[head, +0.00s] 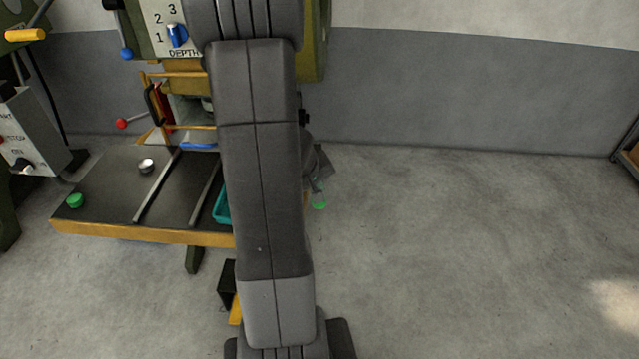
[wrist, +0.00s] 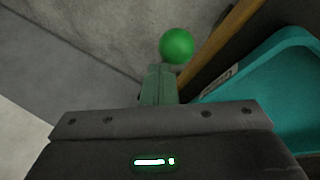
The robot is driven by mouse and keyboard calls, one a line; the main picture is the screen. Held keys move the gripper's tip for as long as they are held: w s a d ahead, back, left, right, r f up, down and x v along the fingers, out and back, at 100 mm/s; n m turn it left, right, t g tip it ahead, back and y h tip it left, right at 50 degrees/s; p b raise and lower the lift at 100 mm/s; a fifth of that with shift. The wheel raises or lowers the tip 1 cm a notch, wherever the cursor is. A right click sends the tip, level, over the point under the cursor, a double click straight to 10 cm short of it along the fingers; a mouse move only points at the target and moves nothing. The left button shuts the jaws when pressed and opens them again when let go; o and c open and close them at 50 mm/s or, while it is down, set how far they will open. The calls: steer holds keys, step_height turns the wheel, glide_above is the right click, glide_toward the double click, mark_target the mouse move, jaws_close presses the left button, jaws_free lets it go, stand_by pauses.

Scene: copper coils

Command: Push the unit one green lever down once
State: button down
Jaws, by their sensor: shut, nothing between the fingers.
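A round green knob (wrist: 177,46), which looks like the end of the green lever, is just beyond my fingertips in the wrist view. In the head view a small green knob (head: 319,205) shows right of my arm, low beside the machine table. The lever's shaft is not clearly visible. My gripper (wrist: 158,72) is shut and empty, its tips close to the knob's lower left side. I cannot tell whether they touch it. In the head view my gripper (head: 318,187) is partly hidden behind my arm, just above the knob.
A teal tray (wrist: 285,85) is right of my gripper, by an orange-yellow table edge (wrist: 222,42). A red-knobbed lever (head: 121,124) and a blue knob (head: 126,54) are at left. Floor at right is clear.

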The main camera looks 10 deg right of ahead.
steer(key=shift+s+f+b, duration=0.25)
steer(key=shift+f+b, duration=0.35)
steer(key=shift+b, duration=0.05)
stand_by(0.5)
stand_by(0.5)
steer(key=shift+w+d+r+p, duration=0.1)
steer(key=shift+w+r+p, duration=0.25)
steer(key=shift+r+p, duration=0.6)
steer(key=shift+w+d+r+p, duration=0.1)
steer(key=shift+w+r+p, duration=0.25)
steer(key=shift+r+p, duration=0.55)
steer(key=shift+w+d+r+p, duration=0.1)
steer(key=shift+w+r+p, duration=0.25)
steer(key=shift+r+p, duration=0.6)
steer(key=r+p, duration=0.1)
steer(key=w+r+p, duration=0.1)
steer(key=r+p, duration=0.2)
steer(key=shift+w+d+r, duration=0.15)
steer(key=shift+w+r, duration=0.15)
steer(key=shift+w, duration=0.05)
steer(key=shift+f, duration=0.1)
